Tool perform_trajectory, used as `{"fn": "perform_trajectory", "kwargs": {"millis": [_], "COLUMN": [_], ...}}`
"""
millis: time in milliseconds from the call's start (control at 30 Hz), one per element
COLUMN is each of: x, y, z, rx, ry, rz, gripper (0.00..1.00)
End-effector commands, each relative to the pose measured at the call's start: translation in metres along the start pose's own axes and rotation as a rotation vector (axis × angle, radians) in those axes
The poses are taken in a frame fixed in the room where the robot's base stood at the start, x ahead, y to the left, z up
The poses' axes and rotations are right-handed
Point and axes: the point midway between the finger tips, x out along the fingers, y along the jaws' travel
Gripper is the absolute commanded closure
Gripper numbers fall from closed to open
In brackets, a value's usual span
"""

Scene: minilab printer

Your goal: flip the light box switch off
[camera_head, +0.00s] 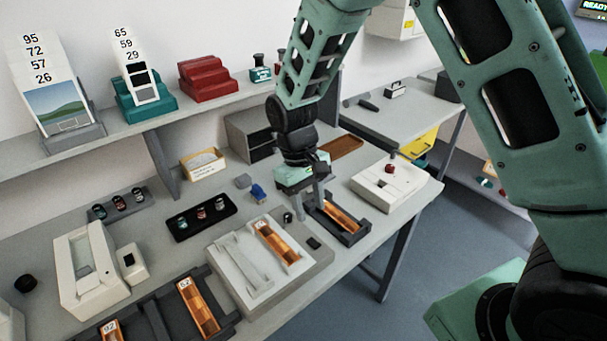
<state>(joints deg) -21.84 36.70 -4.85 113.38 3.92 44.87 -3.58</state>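The light box appears to be the pale, low slab (300,275) near the front edge of the bench. A framed orange film strip (277,243) and an empty pale frame (243,263) lie on it. A small dark piece (313,243) at its right end looks like the switch; its position is too small to read. My gripper (318,203) points down just behind and right of the light box, close to a dark tray (352,238) with an orange strip. The gripper is apart from the dark piece, and its finger opening cannot be made out.
A white box with a red knob (389,169) stands to the right. A small dark cylinder (288,217) and a blue item (258,193) stand behind the light box. A black tray of small canisters (202,216) and a white machine (88,270) are at left.

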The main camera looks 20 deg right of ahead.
Motion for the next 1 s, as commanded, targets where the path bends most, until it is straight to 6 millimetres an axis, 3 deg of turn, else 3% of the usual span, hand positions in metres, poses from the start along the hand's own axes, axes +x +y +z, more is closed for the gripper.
{"fn": "perform_trajectory", "kwargs": {"millis": [200, 400, 1000], "x": [-0.049, -0.075, -0.084], "y": [0.000, 0.000, 0.000], "z": [-0.001, -0.001, 0.000], "rx": [0.000, 0.000, -0.001], "ry": [0.005, 0.002, 0.000], "rz": [-0.001, -0.001, -0.001], "gripper": [0.60, 0.60, 0.60]}}
